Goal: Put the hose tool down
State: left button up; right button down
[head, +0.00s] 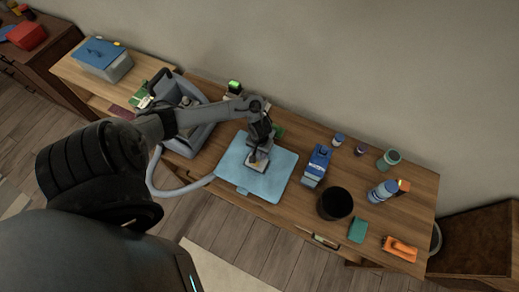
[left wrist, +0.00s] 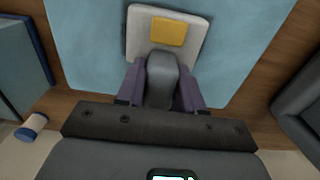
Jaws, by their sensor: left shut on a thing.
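My left gripper (head: 260,148) reaches in over the light blue mat (head: 228,166) on the wooden table. It is shut on the hose tool (head: 258,162), a pale grey head with a yellow patch. In the left wrist view, the fingers of my left gripper (left wrist: 162,84) sit on both sides of the grey handle of the hose tool (left wrist: 136,28). Its flat head is over the blue mat (left wrist: 85,45); I cannot tell whether it touches the mat. My right gripper is not in view.
A grey machine (head: 200,136) with a hose (head: 152,178) stands left of the mat. Right of the mat are a blue box (head: 318,164), a black bin (head: 335,203), several jars, a green block (head: 357,230) and an orange tool (head: 400,249). The mat's right part is clear.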

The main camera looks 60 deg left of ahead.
pick_arm(q)
jog(key=shift+f, duration=0.1)
jog(key=o, duration=0.9)
jog(key=shift+o, duration=0.2)
notch_tip(320, 180, up, 12)
jog(key=p, duration=0.5)
jog(key=w+d+r+m+t+h, duration=0.15)
jog(key=d+m+t, duration=0.45)
jog(key=d, duration=1.3)
jog(key=s+r+m+g+y, duration=0.1)
jog(key=s+r+m+g, duration=0.1)
jog(key=s+r, duration=0.7)
jog(key=shift+s+d+r+m, duration=0.25)
jog(key=shift+d+r+m, duration=0.2)
jog(key=shift+m, duration=0.25)
